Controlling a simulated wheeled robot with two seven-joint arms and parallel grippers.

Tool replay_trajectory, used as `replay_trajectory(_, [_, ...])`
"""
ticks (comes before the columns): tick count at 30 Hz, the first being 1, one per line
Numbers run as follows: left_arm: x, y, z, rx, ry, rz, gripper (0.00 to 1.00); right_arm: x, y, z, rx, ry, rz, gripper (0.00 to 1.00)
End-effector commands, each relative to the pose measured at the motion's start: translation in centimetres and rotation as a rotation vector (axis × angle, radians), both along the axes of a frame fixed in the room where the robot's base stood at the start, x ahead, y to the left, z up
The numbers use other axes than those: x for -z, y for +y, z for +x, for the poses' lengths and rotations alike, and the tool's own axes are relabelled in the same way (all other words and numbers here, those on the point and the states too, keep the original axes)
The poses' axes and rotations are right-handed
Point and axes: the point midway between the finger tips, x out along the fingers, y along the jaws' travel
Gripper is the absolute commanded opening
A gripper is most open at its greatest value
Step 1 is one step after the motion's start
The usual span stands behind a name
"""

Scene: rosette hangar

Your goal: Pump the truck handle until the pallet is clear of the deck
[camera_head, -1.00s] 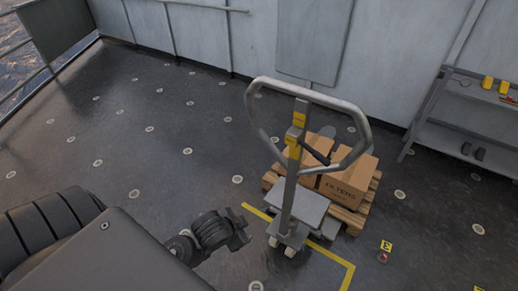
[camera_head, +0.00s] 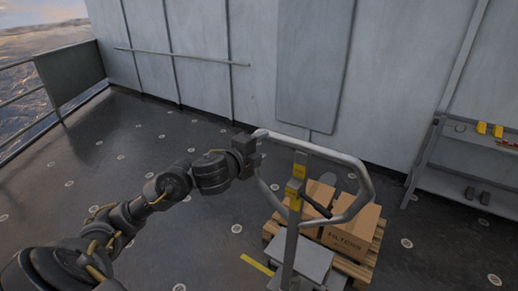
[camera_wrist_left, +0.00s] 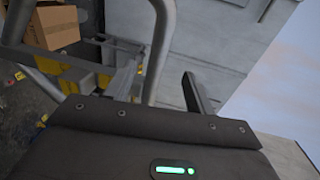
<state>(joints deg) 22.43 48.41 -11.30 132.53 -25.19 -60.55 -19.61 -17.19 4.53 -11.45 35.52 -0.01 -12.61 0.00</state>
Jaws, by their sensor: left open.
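The pallet truck has a grey loop handle (camera_head: 357,165) on an upright grey column (camera_head: 291,250) with yellow parts and a small black lever. The handle tube also crosses the left wrist view (camera_wrist_left: 161,45). My left gripper (camera_head: 258,150) is open at the loop's upper left corner. In the wrist view one dark finger stands just right of the tube; the other finger is hidden, and contact cannot be told. The wooden pallet (camera_head: 352,269) lies behind the column, carrying cardboard boxes (camera_head: 352,232), one marked FILTERS. Its gap to the deck cannot be seen. My right gripper is out of view.
A grey wall with a panel (camera_head: 313,70) stands behind the truck. A metal shelf (camera_head: 468,185) with yellow items is at the right. A railing (camera_head: 25,75) edges the deck at left, over water. A yellow line (camera_head: 257,265) marks the deck. The deck at left is clear.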

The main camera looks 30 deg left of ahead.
Motion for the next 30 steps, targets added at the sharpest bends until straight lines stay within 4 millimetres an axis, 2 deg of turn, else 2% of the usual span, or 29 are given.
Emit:
replay_trajectory(18, [1.3,0.0,7.1,-0.001,0.001,-0.004,0.55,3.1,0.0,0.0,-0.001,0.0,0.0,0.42])
replay_trajectory(24, [1.5,0.0,8.7,-0.001,0.001,-0.003,0.55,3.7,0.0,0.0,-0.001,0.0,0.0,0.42])
replay_trajectory(30, [1.5,0.0,9.3,0.0,0.001,-0.003,0.55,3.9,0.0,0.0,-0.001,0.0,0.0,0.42])
